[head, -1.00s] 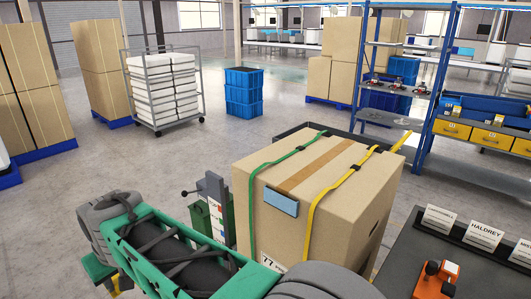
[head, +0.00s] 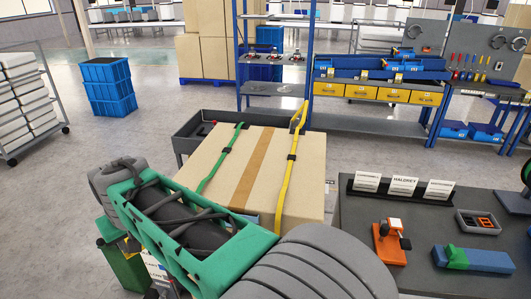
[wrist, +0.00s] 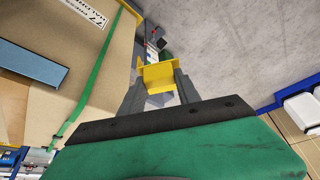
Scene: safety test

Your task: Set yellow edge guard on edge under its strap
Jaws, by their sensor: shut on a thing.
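The yellow edge guard (wrist: 158,77) is between the two fingers of my gripper (wrist: 159,84) in the wrist view, held clear of the carton. The far end of the yellow strap stands up above the carton's back edge. The wrist view shows the carton's side with the green strap (wrist: 91,93) and a blue piece (wrist: 32,63).
A dark table (head: 365,225) on the right holds name signs (head: 403,186), an orange tool (head: 390,242) and a blue-green block (head: 472,259). A dark tray (head: 190,137) lies behind the carton. Shelving and benches stand behind. Open floor lies to the left.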

